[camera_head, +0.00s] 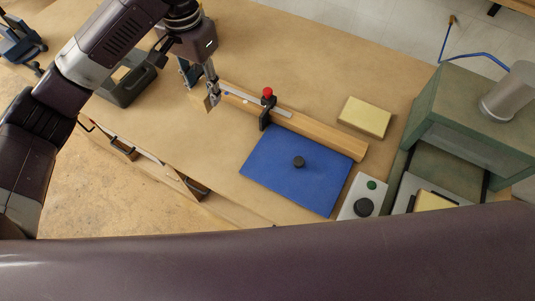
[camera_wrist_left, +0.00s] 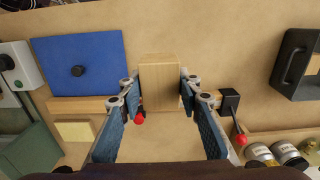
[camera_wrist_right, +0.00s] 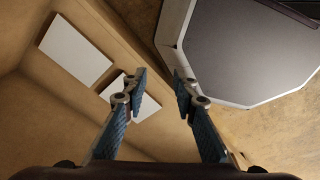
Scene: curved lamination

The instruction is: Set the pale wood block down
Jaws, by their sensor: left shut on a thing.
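The pale wood block (camera_wrist_left: 160,88) stands out between the fingertips of my left gripper (camera_wrist_left: 160,80) in the left wrist view, with a finger against each side. In the head view my left gripper (camera_head: 211,92) points down over the bench near the left end of a long wooden rail (camera_head: 315,134). The block is small and mostly hidden there, so I cannot tell whether it touches the bench. My right gripper (camera_wrist_right: 160,76) shows in the right wrist view with its fingers apart and nothing between them.
A clamp with a red knob (camera_head: 267,92) sits on the rail. A blue plate (camera_head: 270,165) with a black knob lies in front of it. A yellowish block (camera_head: 365,117) lies behind. A green machine (camera_head: 460,110) stands right. A dark tray (camera_head: 128,85) lies left.

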